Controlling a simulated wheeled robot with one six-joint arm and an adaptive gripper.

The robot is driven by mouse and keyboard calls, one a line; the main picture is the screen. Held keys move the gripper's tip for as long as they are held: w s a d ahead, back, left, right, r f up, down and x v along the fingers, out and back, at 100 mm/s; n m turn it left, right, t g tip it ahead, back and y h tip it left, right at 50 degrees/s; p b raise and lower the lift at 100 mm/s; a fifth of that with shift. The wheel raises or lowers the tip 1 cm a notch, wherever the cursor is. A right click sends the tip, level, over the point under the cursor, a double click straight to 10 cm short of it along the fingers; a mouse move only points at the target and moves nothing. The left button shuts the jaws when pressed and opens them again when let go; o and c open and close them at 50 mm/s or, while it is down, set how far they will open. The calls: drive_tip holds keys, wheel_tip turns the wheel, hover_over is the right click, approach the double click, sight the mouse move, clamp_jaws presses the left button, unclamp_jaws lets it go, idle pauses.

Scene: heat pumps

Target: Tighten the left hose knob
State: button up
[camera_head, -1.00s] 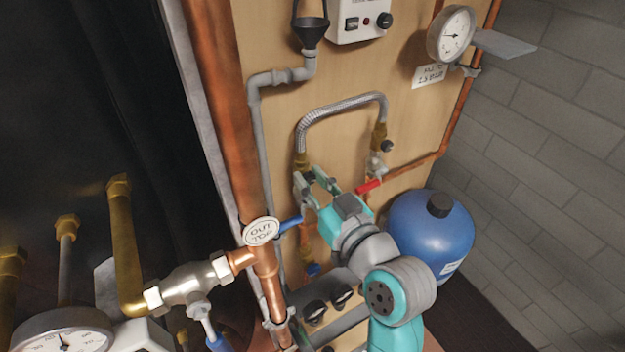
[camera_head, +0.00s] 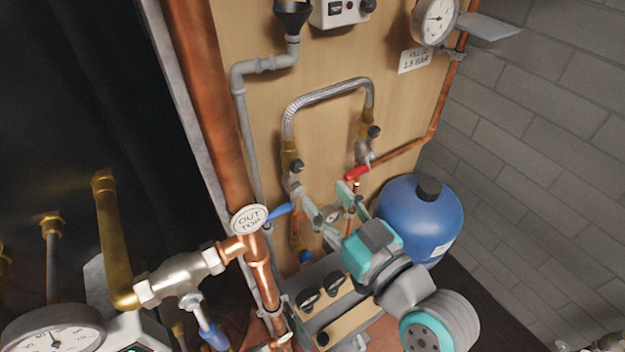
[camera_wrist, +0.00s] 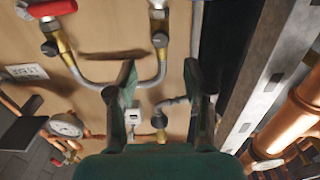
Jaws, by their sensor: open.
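The braided hose (camera_head: 328,90) arches on the wooden panel between two brass fittings. The left hose knob (camera_head: 297,165) is small and black, on the left fitting. It also shows in the wrist view (camera_wrist: 160,40), where the scene appears upside down. The right hose knob (camera_head: 374,132) sits on the other fitting and also shows in the wrist view (camera_wrist: 49,48). My gripper (camera_head: 328,200) is open and empty, below and to the right of the left knob in the head view. In the wrist view my fingers (camera_wrist: 160,75) are spread, apart from both knobs.
A red-handled valve (camera_head: 356,172) is close to my right finger, and a blue lever (camera_head: 279,211) lies left of my gripper. A blue tank (camera_head: 421,220) stands at right. A thick copper pipe (camera_head: 205,105) runs along the panel's left edge. Panel inside the hose arch is bare.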

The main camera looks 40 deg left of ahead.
sight(299, 168)
drive_tip(key=v, duration=0.3)
drive_tip(key=shift+s+d, duration=0.1)
drive_tip(key=shift+d, duration=0.1)
drive_tip(key=shift+a, duration=0.15)
drive_tip(key=x, duration=1)
drive_tip(key=shift+a, duration=0.35)
clamp_jaws()
